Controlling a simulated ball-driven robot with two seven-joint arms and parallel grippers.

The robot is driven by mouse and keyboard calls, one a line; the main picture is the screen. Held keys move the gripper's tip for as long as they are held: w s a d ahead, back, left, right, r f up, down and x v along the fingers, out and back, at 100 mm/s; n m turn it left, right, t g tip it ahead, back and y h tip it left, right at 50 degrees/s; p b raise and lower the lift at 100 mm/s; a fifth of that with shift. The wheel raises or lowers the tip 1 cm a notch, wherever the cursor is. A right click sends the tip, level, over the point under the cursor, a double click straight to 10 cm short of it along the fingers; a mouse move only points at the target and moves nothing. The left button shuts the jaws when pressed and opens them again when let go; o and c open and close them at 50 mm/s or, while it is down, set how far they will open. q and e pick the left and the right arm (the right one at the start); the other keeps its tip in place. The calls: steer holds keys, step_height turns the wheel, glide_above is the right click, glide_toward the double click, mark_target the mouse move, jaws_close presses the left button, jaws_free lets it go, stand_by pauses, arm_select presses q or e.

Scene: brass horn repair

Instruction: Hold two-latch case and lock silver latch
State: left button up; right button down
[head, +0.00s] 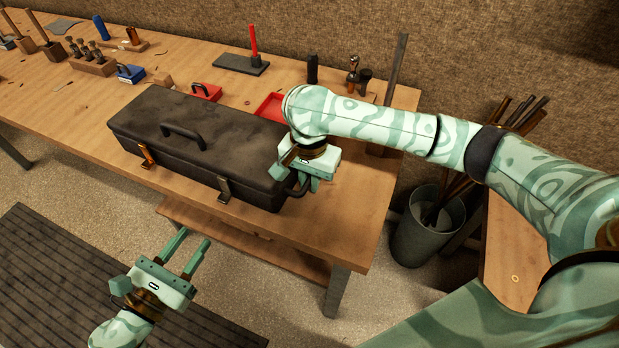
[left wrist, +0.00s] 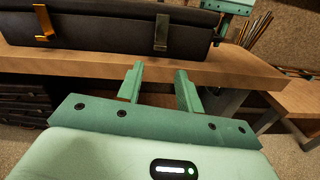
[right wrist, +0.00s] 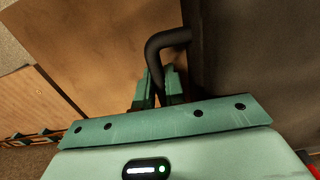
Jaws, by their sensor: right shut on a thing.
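The black two-latch case (head: 200,135) lies closed on the workbench, with a handle on its lid. A brass latch (head: 147,155) is on its front at the left, and the silver latch (head: 225,188) is on its front at the right. In the left wrist view the silver latch (left wrist: 161,32) hangs down the case front. My right gripper (head: 303,184) is at the case's right end, shut on the dark end handle (right wrist: 166,42). My left gripper (head: 188,246) is open and empty, in front of and below the bench edge, pointing toward the case front.
Behind the case are a red tray (head: 270,106), a red box (head: 206,91), a blue box (head: 130,73) and a dark stand with a red rod (head: 253,42). A metal bin (head: 428,226) with rods stands right of the bench.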

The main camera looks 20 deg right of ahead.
arm_select(q)
steer(key=shift+c, duration=0.3)
jaws_close()
steer(key=m+t+y, duration=0.1)
steer(key=m, duration=0.3)
steer(key=w+a+m+t+y, duration=0.1)
steer(key=m+y, duration=0.1)
steer(key=m, duration=0.2)
steer(key=w+m+t+y, duration=0.1)
steer(key=m, duration=0.3)
steer(key=shift+a+m+t+y, duration=0.3)
steer(key=shift+a+m+t, duration=0.05)
steer(key=shift+m+t, duration=0.05)
